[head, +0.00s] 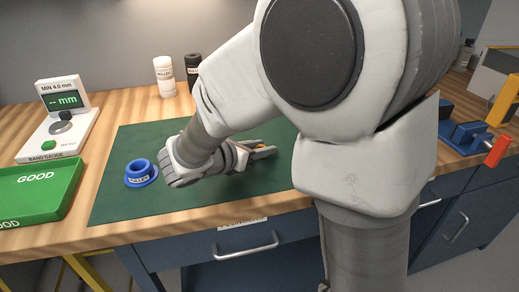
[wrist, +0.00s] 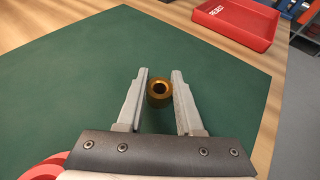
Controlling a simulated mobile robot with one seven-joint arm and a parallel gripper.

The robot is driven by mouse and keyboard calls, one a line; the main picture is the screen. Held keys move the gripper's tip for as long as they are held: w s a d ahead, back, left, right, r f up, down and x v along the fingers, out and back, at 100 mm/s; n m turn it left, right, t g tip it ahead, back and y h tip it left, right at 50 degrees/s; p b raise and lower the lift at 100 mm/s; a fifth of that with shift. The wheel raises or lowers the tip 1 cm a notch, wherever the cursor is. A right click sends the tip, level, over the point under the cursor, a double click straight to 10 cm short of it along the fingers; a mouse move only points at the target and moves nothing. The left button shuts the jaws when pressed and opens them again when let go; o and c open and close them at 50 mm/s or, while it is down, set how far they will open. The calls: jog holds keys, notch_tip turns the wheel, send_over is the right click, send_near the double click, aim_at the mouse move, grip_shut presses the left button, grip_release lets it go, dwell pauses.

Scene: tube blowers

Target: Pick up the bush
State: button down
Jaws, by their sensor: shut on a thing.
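The bush (wrist: 159,95) is a small bronze-coloured ring with a dark bore, seen from above in the wrist view. It sits between the fingertips of my gripper (wrist: 160,86), which is shut on it. In the head view my gripper (head: 262,151) is low over the right part of the green mat, with a bit of the orange-brown bush (head: 262,146) showing at the fingers. I cannot tell whether the bush touches the mat or is clear of it.
A green GOOD tray (head: 38,190) and a band gauge (head: 60,125) are at the left. A red REJECT tray (wrist: 238,22) shows in the wrist view. Two bottles (head: 165,77) stand behind.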

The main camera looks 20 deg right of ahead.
jog(key=shift+r+p, duration=0.4)
jog(key=shift+r, duration=0.25)
jog(key=r, duration=0.1)
jog(key=r+p, duration=0.2)
jog(key=shift+s+d+r, duration=0.2)
jog(key=shift+s+r, duration=0.1)
jog(key=shift+r, duration=0.05)
jog(key=s+d+r+p, duration=0.3)
jog(key=s+d+r, duration=0.2)
jog(key=s, duration=0.4)
jog(key=shift+s+r, duration=0.4)
jog(key=shift+r, duration=0.05)
